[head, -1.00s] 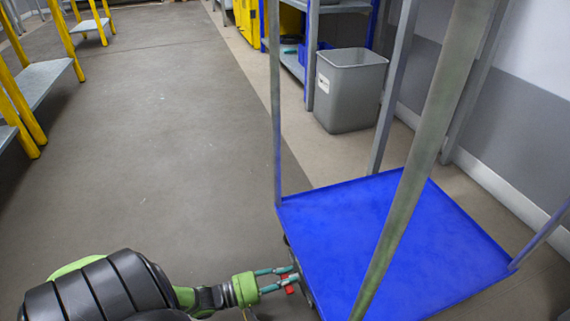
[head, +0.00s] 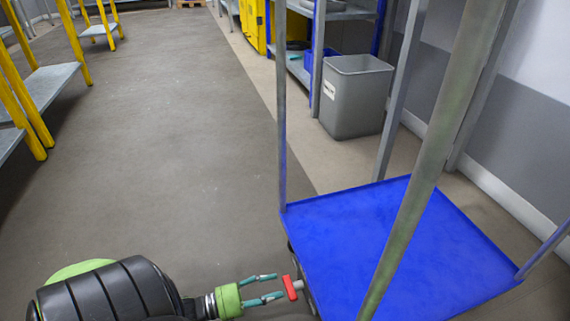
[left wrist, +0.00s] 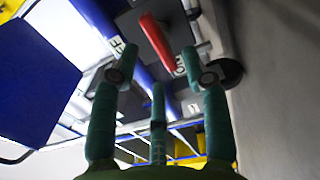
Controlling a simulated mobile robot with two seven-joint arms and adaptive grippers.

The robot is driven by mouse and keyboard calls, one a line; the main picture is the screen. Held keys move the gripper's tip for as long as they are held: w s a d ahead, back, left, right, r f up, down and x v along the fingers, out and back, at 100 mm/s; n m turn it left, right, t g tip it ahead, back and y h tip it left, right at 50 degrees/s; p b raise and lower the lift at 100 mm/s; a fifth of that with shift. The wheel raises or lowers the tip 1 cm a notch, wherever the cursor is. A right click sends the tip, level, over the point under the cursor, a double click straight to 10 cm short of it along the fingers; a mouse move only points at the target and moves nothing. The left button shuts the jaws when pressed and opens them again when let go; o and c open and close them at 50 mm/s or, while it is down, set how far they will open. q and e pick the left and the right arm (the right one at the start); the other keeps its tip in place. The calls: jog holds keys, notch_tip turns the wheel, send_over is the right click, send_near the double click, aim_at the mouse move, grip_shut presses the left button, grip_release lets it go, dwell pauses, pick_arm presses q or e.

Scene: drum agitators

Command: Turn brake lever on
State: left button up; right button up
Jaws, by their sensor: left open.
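The red brake lever (head: 290,287) sits at the left side of the blue cart (head: 400,245), low near its edge. In the left wrist view the lever (left wrist: 155,42) slants from upper left to lower right. Its lower end is close to an "ON" label (left wrist: 180,64); an "OFF" label (left wrist: 117,45) is on the left. My left gripper (head: 279,285) is open and empty, just left of the lever. In the left wrist view the gripper's fingertips (left wrist: 160,52) lie on either side of the lever; contact cannot be told. My right gripper is not in view.
Upright metal posts (head: 430,150) rise from the cart. A grey bin (head: 355,97) stands behind it by a blue-framed shelf (head: 315,60). Yellow-legged benches (head: 45,80) are at the far left. The floor (head: 180,150) between is clear.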

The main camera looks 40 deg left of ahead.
pick_arm(q)
jog(key=v, duration=0.7)
dwell(0.4)
